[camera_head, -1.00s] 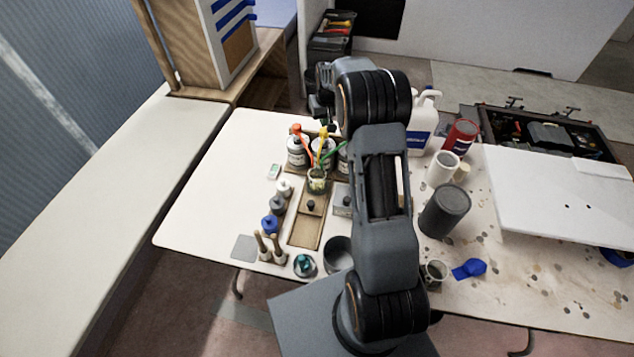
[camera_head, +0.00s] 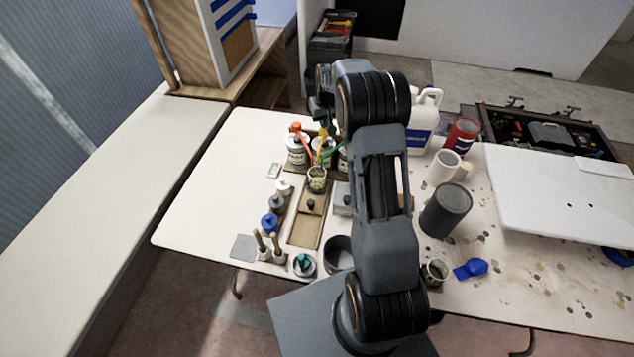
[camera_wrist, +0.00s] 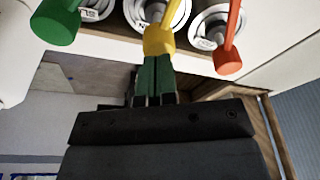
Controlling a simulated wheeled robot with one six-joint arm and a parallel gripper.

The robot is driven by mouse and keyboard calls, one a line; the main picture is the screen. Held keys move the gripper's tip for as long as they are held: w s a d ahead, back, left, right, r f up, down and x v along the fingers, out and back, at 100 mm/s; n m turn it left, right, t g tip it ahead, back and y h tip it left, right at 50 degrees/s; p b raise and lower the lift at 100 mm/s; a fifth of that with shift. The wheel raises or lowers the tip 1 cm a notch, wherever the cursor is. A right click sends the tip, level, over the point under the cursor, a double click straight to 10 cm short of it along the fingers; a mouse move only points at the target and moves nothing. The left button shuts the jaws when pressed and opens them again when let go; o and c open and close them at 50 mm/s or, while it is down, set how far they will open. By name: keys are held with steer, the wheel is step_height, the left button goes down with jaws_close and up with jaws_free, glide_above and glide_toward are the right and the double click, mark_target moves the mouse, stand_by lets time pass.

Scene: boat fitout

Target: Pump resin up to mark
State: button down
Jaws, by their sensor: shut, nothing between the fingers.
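Three pump cans stand in a row at the back of the table. The left can has a red-orange pump (camera_head: 299,130), the middle a yellow pump (camera_head: 324,131), the right a green pump (camera_head: 334,147). A clear cup (camera_head: 317,180) with something yellowish low in it stands in front of them; its mark and level are too small to read. My gripper (camera_head: 321,118) is over the middle can. In the wrist view my gripper (camera_wrist: 156,62) is shut and empty, its green-padded tips right at the yellow pump head (camera_wrist: 158,40). I cannot tell if they press it.
In front of the cup are a wooden board (camera_head: 305,230), small bottles (camera_head: 277,203) and brushes (camera_head: 268,245). The table's left part is clear.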

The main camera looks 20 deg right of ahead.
steer(key=shift+s+b+x, duration=0.15)
steer(key=shift+b+x, duration=0.4)
steer(key=shift+x, duration=0.25)
steer(key=shift+s+b+x, duration=0.2)
steer(key=shift+b+x, duration=0.3)
steer(key=shift+x, duration=0.3)
steer(key=shift+a+f, duration=0.1)
steer(key=shift+r, duration=0.2)
steer(key=shift+w+p+v, duration=0.2)
steer(key=shift+p+v, duration=0.5)
steer(key=shift+v, duration=0.35)
steer(key=shift+w+p+v, duration=0.25)
steer(key=shift+p+v, duration=0.45)
steer(key=shift+v, duration=0.3)
steer(key=shift+r, duration=0.15)
steer(key=shift+w+p+v, duration=0.15)
steer(key=shift+p+v, duration=0.35)
steer(key=shift+v, duration=0.25)
steer(key=shift+w+p+v, duration=0.15)
steer(key=shift+p+v, duration=0.35)
steer(key=shift+v, duration=0.3)
